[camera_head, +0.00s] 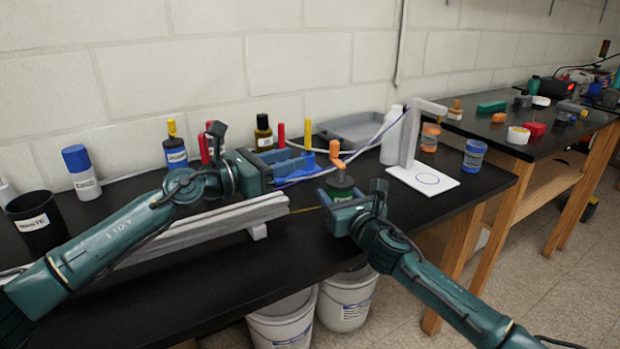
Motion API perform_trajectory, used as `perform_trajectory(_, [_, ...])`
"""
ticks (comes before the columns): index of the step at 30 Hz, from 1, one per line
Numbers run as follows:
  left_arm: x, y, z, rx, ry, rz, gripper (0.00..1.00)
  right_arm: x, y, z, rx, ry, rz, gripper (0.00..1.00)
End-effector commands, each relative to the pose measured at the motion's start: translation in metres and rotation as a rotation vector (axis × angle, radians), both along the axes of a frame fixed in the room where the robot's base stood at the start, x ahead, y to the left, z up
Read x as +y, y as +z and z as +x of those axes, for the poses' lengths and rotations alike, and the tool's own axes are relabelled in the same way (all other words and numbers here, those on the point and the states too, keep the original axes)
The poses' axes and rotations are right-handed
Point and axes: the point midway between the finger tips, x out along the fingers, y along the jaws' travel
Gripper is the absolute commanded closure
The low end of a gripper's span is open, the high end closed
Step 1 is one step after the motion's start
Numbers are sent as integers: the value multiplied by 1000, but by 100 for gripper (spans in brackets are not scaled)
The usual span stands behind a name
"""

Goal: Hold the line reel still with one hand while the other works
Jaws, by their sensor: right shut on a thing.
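The line reel (340,183) stands on the black table near its front edge, right of the grey rail. It has a dark green body and an orange crank handle on top. My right gripper (350,203) is shut on the reel from the front right and hides part of its lower body. A thin yellowish line runs left from the reel towards the rail. My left gripper (290,163) is above the table behind the rail, left of the reel and apart from it. Its fingers blend with blue things behind, so I cannot tell their opening.
A grey rail (215,222) lies along the table's front left. A white stand (424,177) is right of the reel. Bottles, a black cup (35,218) and a grey tray (352,130) stand around the back and left. White buckets (347,300) are below the front edge.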

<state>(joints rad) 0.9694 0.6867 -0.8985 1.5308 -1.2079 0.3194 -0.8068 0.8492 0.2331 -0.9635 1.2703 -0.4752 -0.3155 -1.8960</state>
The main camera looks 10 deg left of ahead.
Motion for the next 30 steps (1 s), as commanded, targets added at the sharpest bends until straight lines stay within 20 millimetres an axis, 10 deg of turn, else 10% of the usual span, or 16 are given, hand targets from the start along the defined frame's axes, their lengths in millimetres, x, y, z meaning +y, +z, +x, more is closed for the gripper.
perform_trajectory(11, [0, 0, 0, 0, 0, 0, 63, 0, -1, 0, 1, -1, 0, 74])
perform_trajectory(12, [0, 0, 0, 0, 0, 0, 63, 0, -1, 0, 1, -1, 0, 48])
perform_trajectory(21, [0, 0, 0, 0, 0, 0, 63, 0, 0, 0, 1, -1, 0, 23])
perform_trajectory(30, [0, 0, 0, 0, 0, 0, 63, -1, 0, -2, 0, 0, -1, 23])
